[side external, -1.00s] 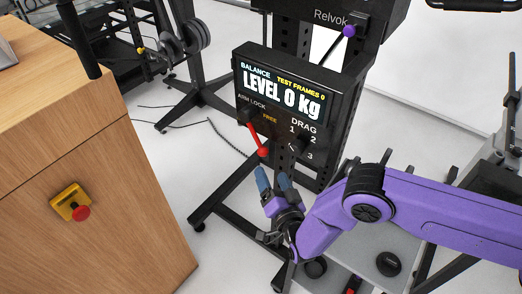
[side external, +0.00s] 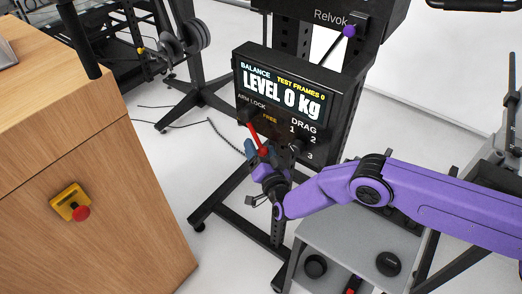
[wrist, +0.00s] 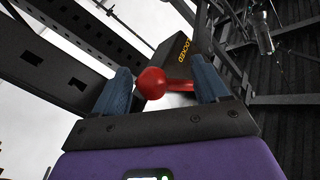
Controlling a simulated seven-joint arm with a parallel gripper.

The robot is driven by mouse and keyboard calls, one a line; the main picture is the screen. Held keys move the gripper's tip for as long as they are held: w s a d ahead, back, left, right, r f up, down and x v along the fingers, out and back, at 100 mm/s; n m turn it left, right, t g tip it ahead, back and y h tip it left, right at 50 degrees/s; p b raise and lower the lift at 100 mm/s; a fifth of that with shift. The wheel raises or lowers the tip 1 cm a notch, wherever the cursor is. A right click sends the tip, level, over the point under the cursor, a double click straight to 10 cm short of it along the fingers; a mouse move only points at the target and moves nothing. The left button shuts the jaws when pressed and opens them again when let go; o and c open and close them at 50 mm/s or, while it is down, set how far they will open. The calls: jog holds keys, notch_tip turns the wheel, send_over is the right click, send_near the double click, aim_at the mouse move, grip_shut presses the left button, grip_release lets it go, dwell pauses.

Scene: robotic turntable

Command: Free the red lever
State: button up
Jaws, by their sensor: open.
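The red lever (side external: 257,138) hangs from the panel's ARM LOCK spot and slants down and to the right, below the word FREE. Its ball end is mostly hidden behind my gripper in the side view. In the wrist view the lever's red ball (wrist: 152,83) sits between the two blue-grey fingers, nearer the left one, with a gap to the right one. My gripper (side external: 263,155) is open around the lever's end; it also shows in the wrist view (wrist: 161,78). I cannot tell whether a finger touches the ball.
The black panel (side external: 285,90) reads LEVEL 0 kg and has a DRAG dial (side external: 295,146) right of the lever. A wooden cabinet (side external: 120,190) with a red stop button (side external: 82,213) stands left. A grey bench (side external: 345,250) lies below my arm. Black frame posts stand close behind.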

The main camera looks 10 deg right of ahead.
grip_shut()
jog(key=shift+s+d+r+n+g, duration=0.35)
jog(key=shift+d+r+g, duration=0.15)
jog(key=shift+g, duration=0.1)
grip_release()
jog(key=shift+s, duration=0.1)
jog(key=shift+s, duration=0.45)
jog(key=s+d+r, duration=0.1)
jog(key=s+d, duration=0.1)
jog(key=s, duration=1.4)
jog(key=shift+d+r, duration=0.25)
jog(key=shift+r, duration=0.1)
